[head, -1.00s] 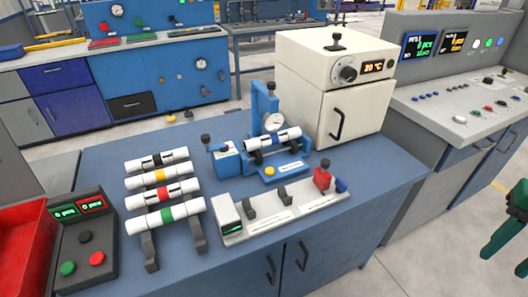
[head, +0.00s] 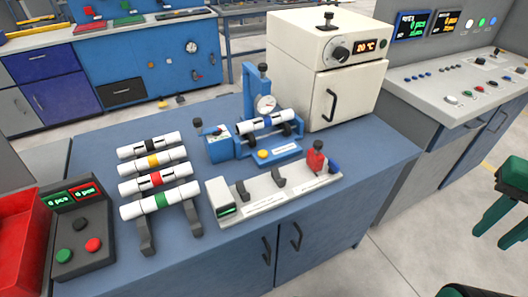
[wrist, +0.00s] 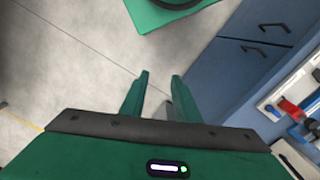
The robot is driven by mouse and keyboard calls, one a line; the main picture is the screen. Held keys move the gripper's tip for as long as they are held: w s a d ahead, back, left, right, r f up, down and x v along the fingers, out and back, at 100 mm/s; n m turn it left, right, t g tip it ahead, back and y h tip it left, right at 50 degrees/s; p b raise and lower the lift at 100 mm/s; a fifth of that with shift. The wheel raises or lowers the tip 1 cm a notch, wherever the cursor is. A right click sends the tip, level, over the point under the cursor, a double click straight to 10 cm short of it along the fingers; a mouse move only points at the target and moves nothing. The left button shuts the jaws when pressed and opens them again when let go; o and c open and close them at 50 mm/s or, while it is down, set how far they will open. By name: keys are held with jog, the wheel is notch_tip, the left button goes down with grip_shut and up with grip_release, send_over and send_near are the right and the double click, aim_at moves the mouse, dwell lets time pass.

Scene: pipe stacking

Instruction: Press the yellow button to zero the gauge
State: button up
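The yellow button (head: 263,154) is a small round cap on the blue base of the gauge stand (head: 250,95), in the middle of the workbench in the head view. The round white gauge (head: 265,104) is mounted above it on the stand. A white pipe with a blue band (head: 266,123) lies across the stand just below the dial. My green gripper (head: 484,241) is at the right edge of the head view, far right of the button and off the bench. In the wrist view my gripper (wrist: 159,75) has its fingers apart with nothing between them. The button is not in the wrist view.
Several banded pipes (head: 157,162) lie on a rack left of the stand. A fixture strip (head: 266,192) with a red clamp (head: 316,157) sits in front. A white oven (head: 330,60) stands behind right. A counter box (head: 76,228) is at the left. Floor right of the bench is clear.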

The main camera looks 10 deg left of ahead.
grip_shut()
dwell(1.5)
